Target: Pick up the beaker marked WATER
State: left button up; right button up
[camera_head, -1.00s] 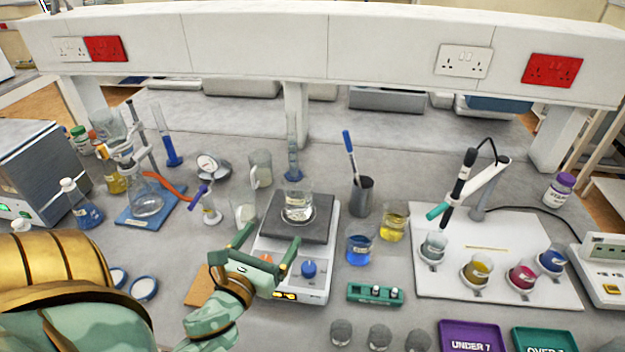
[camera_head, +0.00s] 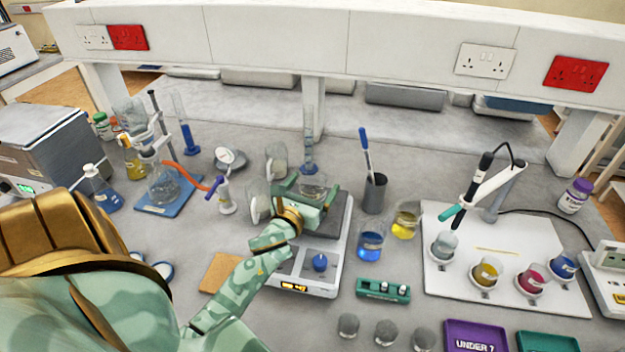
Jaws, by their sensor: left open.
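A clear glass beaker (camera_head: 314,181) with a label stands on the dark top plate of the white stirrer (camera_head: 335,250). Its label is too small and too covered to read, so I cannot confirm that it says WATER. My left gripper (camera_head: 308,188) is open, with its two green fingers reaching to either side of this beaker. The gripper's palm hides the beaker's lower part, and I cannot tell whether the fingers touch the glass. My right gripper is not in view.
Two clear vessels (camera_head: 257,200) stand close left of the stirrer. A tall cylinder (camera_head: 309,145) stands just behind. Bare bench lies in front of the shelf.

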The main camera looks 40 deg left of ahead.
pick_arm(q)
jog(key=shift+x, duration=1.15)
jog(key=shift+s, duration=0.1)
jog(key=shift+c, duration=1)
jog(key=c, duration=1)
jog(key=shift+r, duration=0.15)
